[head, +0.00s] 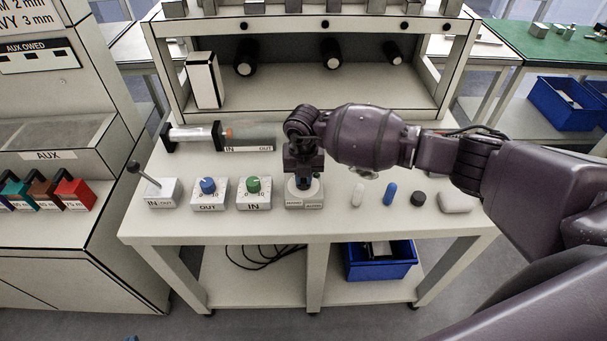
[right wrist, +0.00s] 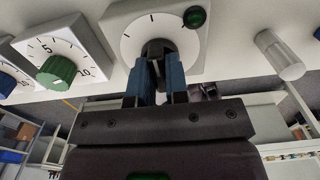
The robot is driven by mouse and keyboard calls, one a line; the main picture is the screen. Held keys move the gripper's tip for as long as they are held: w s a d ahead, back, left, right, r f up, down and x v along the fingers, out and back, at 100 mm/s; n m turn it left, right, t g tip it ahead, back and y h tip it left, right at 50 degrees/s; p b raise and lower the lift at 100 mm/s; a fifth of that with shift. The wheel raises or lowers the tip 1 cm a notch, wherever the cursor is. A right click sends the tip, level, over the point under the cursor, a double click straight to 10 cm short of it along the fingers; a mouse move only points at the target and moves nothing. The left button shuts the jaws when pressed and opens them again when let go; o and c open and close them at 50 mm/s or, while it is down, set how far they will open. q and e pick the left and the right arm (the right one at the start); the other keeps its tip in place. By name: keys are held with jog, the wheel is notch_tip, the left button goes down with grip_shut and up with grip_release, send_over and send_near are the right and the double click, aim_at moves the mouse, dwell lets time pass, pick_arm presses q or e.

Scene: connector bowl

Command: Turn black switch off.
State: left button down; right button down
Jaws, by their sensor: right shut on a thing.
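The black switch (right wrist: 157,46) is a dark knob on a round white dial plate with tick marks, on a white box (head: 304,203) near the table's front edge. My right gripper (head: 303,180) points down onto this box and hides most of the knob in the head view. In the right wrist view its blue-lined fingers (right wrist: 160,70) are shut on the black switch from both sides. The knob's exact pointing direction is hidden by the fingers. My left gripper is not in view.
A green knob box (head: 254,193), a blue knob box (head: 209,194) and a lever box (head: 161,192) stand left of the switch box. To its right lie a white cylinder (head: 358,194), a blue one (head: 390,194) and a black cap (head: 418,198). A shelf (head: 330,100) stands behind.

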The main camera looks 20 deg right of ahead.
jog(key=c, duration=1.1)
grip_release()
notch_tip(320, 180, up, 11)
jog(key=shift+f, duration=0.1)
